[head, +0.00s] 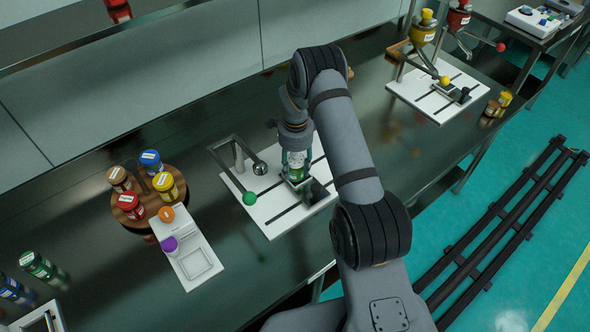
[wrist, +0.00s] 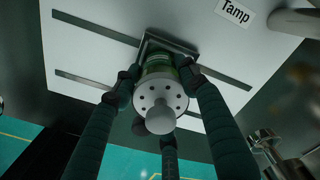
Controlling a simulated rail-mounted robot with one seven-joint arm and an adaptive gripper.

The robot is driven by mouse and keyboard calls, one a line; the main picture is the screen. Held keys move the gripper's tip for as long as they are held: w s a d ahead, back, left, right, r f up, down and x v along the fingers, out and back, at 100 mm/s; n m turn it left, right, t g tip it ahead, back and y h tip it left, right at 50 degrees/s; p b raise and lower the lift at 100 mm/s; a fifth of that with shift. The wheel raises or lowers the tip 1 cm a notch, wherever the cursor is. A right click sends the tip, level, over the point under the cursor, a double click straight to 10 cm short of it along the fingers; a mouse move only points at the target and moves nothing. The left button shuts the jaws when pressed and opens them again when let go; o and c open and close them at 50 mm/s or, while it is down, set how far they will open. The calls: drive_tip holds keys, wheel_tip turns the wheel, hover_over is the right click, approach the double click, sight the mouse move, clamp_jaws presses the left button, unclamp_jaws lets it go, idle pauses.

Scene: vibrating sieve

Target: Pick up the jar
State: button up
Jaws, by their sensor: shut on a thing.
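The jar (head: 295,174) is green with a pale upper part and stands upright at a small dark square holder on a white slotted board (head: 262,213). In the wrist view the jar's green side (wrist: 158,65) shows between the fingers, in front of the dark square frame (wrist: 150,42). A pale grey disc with holes and a round knob (wrist: 160,108) covers much of the jar in that view. My gripper (head: 296,160) comes down from above and is shut on the jar; its fingers (wrist: 159,75) touch both sides. Whether the jar's base is clear of the holder cannot be told.
A lever with a green ball (head: 249,198) stands left of the jar. A round wooden rack (head: 149,205) with several coloured jars and a white scale (head: 192,262) are further left. Another slotted board (head: 433,92) with a yellow-ball lever is at upper right. Bare bench lies between.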

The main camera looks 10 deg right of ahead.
drive_tip(key=c, duration=0.5)
drive_tip(key=shift+r, duration=0.1)
